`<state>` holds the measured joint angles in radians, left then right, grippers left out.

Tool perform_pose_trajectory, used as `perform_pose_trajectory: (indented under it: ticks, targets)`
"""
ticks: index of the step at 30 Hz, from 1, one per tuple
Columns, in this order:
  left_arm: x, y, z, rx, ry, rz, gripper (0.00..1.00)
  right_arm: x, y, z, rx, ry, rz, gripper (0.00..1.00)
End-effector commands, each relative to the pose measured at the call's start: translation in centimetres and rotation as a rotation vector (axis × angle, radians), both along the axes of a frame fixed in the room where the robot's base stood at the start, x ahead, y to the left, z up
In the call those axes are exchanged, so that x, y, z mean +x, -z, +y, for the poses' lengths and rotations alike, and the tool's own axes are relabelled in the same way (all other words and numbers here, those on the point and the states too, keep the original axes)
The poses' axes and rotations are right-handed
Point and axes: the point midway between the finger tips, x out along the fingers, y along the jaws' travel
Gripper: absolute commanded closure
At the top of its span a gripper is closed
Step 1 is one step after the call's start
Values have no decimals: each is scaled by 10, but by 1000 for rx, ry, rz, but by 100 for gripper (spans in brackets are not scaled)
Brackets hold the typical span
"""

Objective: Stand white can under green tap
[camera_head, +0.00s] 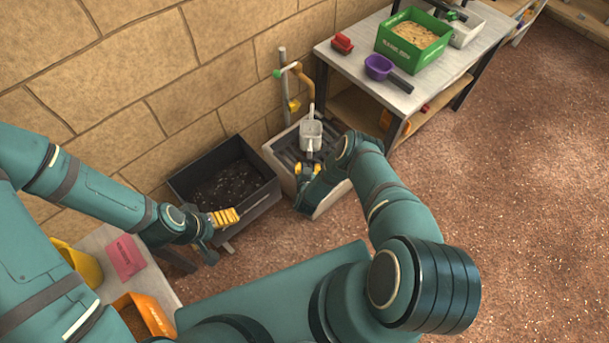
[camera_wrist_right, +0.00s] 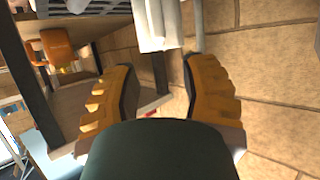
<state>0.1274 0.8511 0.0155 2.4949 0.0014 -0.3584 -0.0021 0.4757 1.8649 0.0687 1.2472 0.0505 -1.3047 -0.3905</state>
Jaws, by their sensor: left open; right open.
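The white can (camera_head: 310,135) appears upright over the dark slatted top of a pale basin; I cannot tell if it touches the slats. The tap (camera_head: 291,70) has a green part and a tan curved spout on a grey pipe by the wall, just behind the can. My right gripper (camera_head: 308,170) is open on the near side of the can. In the right wrist view my right gripper (camera_wrist_right: 158,66) has its yellow fingers apart, and the can (camera_wrist_right: 157,25) shows beyond the fingertips, partly cut off. My left gripper (camera_head: 224,217) is open and empty beside a dark trough.
The dark trough (camera_head: 273,189) stands left of the pale basin (camera_head: 330,203). A table (camera_head: 440,85) at the right holds a green crate (camera_head: 384,42), a purple scoop (camera_head: 378,67) and a red object (camera_head: 342,43). A stone wall runs behind. The floor at right is clear.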

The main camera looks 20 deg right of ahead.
Motion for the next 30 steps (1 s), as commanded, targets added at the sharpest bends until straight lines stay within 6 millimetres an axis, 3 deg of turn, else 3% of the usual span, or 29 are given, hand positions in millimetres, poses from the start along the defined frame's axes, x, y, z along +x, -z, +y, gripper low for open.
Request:
perform_pose_trajectory:
  ticks: [6,11,17,21,27,30]
  targets:
    - [0,0,0,0,0,0,8,14,-40,27,139,-120,106,57]
    - [0,0,0,0,0,0,8,-3,-91,63,293,-248,277,57]
    - [0,0,0,0,0,0,8,-66,-165,103,450,-370,525,57]
    - [0,0,0,0,0,0,8,-129,-214,122,528,-427,704,57]
    - [0,0,0,0,0,0,8,-200,-259,133,584,-460,879,57]
    - [0,0,0,0,0,0,8,-216,-267,134,594,-464,917,57]
